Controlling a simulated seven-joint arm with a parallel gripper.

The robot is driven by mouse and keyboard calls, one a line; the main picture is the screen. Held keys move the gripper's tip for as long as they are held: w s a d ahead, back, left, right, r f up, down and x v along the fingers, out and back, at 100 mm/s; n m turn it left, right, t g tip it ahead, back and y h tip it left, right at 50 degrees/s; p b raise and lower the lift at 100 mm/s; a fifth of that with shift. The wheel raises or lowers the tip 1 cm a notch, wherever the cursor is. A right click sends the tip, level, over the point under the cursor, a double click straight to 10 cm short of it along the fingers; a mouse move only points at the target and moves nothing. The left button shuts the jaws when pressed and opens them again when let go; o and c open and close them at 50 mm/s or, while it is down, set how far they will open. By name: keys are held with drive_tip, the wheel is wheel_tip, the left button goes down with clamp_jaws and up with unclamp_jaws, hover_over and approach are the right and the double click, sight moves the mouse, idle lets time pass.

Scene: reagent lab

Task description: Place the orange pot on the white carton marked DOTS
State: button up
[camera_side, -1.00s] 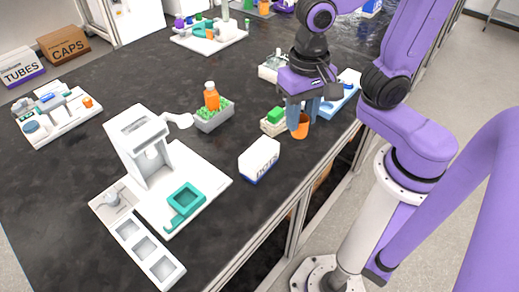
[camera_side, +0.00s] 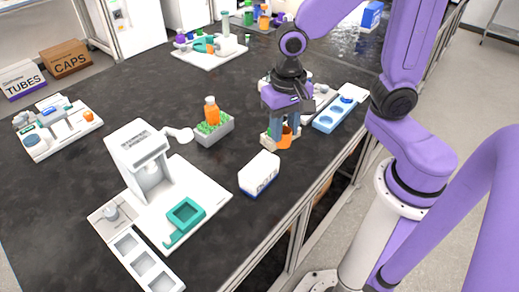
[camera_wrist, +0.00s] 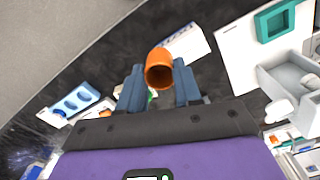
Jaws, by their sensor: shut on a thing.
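The orange pot (camera_side: 285,140) is between the fingers of my gripper (camera_side: 281,126), which is shut on it. In the wrist view, the pot (camera_wrist: 159,70) shows its open round mouth between the two blue-grey fingertips (camera_wrist: 160,86). The white carton marked DOTS (camera_side: 259,172) stands on the dark bench, to the left of and nearer the side camera than the pot. It also shows in the wrist view (camera_wrist: 187,43), just beyond the pot. The carton's top looks bare. I cannot tell how high the pot is above the bench.
A green-topped rack with an orange-capped bottle (camera_side: 211,112) stands left of my gripper. A white dispenser (camera_side: 139,160) on a base with a teal tray (camera_side: 185,215) stands farther left. A blue-white tray (camera_side: 338,112) lies right. The bench's front edge is close by the carton.

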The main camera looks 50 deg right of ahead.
drive_tip(key=w+f, duration=0.1)
drive_tip(key=f, duration=0.1)
drive_tip(key=w+a+f, duration=0.1)
drive_tip(key=w+f, duration=0.3)
drive_tip(key=shift+w+a+f, duration=0.15)
drive_tip(key=shift+w+a, duration=0.05)
drive_tip(key=shift+a, duration=0.15)
drive_tip(key=shift+w+f, duration=0.1)
drive_tip(key=shift+f, duration=1.5)
drive_tip(key=shift+f, duration=0.15)
drive_tip(key=o, duration=1)
